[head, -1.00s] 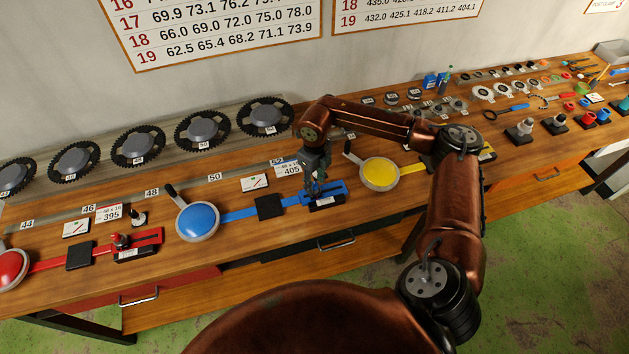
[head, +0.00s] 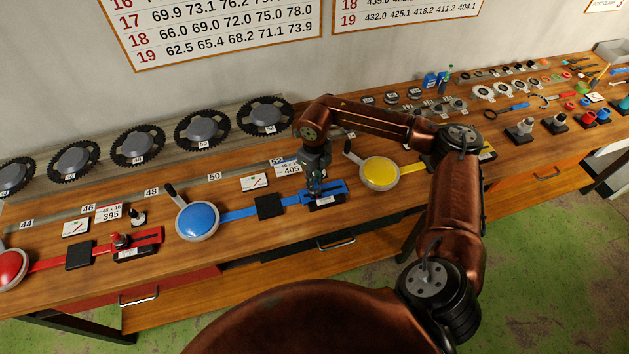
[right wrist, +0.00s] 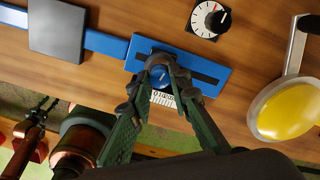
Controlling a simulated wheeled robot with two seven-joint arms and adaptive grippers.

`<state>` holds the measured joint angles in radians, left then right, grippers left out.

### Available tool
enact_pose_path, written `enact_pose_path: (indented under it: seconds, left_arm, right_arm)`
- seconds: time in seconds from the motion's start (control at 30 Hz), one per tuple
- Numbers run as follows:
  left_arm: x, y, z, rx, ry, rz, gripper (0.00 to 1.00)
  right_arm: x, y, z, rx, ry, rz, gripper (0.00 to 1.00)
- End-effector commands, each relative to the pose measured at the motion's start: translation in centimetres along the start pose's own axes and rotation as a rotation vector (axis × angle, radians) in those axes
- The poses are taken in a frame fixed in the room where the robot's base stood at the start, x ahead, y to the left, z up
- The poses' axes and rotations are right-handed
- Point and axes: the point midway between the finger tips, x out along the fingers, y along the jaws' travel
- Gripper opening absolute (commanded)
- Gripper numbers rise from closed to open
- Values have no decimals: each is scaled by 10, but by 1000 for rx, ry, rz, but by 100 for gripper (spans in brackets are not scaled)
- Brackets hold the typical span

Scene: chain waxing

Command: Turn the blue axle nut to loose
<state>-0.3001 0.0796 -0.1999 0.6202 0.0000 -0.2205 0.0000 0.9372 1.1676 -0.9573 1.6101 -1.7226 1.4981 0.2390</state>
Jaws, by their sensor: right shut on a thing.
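The blue axle nut (right wrist: 161,79) shows in the right wrist view between my right fingertips, over the slot of the blue slotted plate (right wrist: 213,75). My right gripper (right wrist: 162,85) is shut on it from above; the fingers partly hide it. In the head view my right gripper (head: 316,190) stands over the blue plate (head: 337,188) and hides the nut. The blue bar (head: 238,214) runs from the blue disc (head: 198,220) past a black block (head: 268,206) to the plate. My left gripper is not in view.
The yellow disc with a black handle (head: 380,172) stands just right of my gripper. A small dial (right wrist: 210,19) lies behind the plate. The red station (head: 137,243) is at left, and chainrings (head: 138,146) line the back. Many small parts crowd the right bench.

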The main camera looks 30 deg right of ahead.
Motion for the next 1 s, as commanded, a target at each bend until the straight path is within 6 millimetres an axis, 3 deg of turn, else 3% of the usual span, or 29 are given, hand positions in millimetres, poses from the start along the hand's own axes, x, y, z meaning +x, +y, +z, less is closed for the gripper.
enact_pose_path:
  seconds: [0.27,1.0]
  left_arm:
    - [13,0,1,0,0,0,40]
    - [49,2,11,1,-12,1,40]
  right_arm:
    - [1,-1,1,-141,-2,-2,0]
    - [1,-1,1,-729,-3,-3,0]
